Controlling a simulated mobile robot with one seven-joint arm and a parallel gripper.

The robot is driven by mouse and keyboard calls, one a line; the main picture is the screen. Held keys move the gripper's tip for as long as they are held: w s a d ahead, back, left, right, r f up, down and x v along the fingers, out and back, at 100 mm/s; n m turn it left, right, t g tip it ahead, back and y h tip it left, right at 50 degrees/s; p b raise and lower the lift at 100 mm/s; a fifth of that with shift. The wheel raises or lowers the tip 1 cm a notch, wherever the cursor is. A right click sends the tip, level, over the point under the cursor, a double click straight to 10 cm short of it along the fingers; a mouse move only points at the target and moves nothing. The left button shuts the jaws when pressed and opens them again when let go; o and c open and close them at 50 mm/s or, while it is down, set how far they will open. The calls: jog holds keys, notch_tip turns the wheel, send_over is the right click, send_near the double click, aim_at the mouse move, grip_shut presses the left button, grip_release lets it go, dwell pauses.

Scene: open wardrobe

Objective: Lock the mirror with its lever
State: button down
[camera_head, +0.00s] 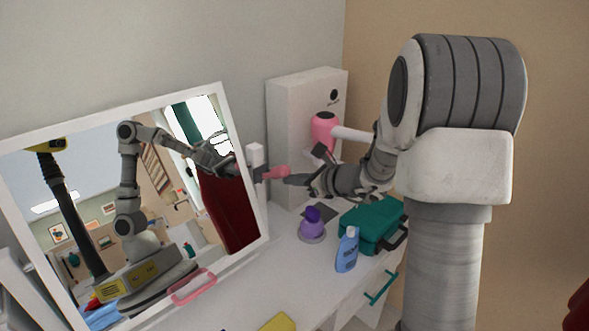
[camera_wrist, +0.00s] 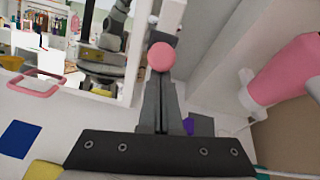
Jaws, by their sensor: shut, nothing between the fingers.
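The mirror (camera_head: 150,262) stands tilted in its white frame at the left, reflecting the room and my arm. Its pink lever (camera_head: 276,173) sticks out from a white block (camera_head: 255,160) at the mirror frame's right edge. In the wrist view the lever's round pink end (camera_wrist: 161,57) shows just beyond my fingertips. My gripper (camera_head: 292,179) is shut and empty, its tips close to or touching the lever; I cannot tell which. The fingers also show closed together in the wrist view (camera_wrist: 160,82). A pink handle (camera_head: 193,287) sits at the mirror's lower edge.
A white cabinet (camera_head: 290,105) stands behind my gripper, with a pink hairdryer (camera_head: 324,130) at its side. A purple bottle (camera_head: 312,223), a blue bottle (camera_head: 347,250) and a teal case (camera_head: 371,226) stand on the white top below my arm.

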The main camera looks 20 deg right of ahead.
aim_at(286, 167)
jog(key=shift+w+a+r+g+h+p, duration=0.2)
jog(key=shift+r+g+p, duration=0.35)
jog(key=shift+p, duration=1.05)
jog(key=shift+w+a+r+g+h+p, duration=0.1)
jog(key=shift+w+r+g+h+p, duration=0.45)
jog(key=shift+p, duration=1)
jog(key=shift+s+a+r+g+h+p, duration=0.25)
jog(key=shift+r+p, duration=0.5)
jog(key=shift+p, duration=0.85)
jog(key=p, duration=0.1)
jog(key=w+g+p, duration=0.1)
jog(key=shift+a+r+p, duration=0.1)
jog(key=shift+r+p, duration=0.15)
jog(key=shift+p, duration=0.15)
jog(key=shift+w+r+p, duration=0.1)
jog(key=shift+w+p, duration=0.05)
jog(key=shift+p, duration=0.35)
jog(key=shift+w+a+r+p, duration=0.1)
jog(key=shift+w+a+p, duration=0.15)
jog(key=shift+p, duration=0.2)
jog(key=shift+d, duration=0.1)
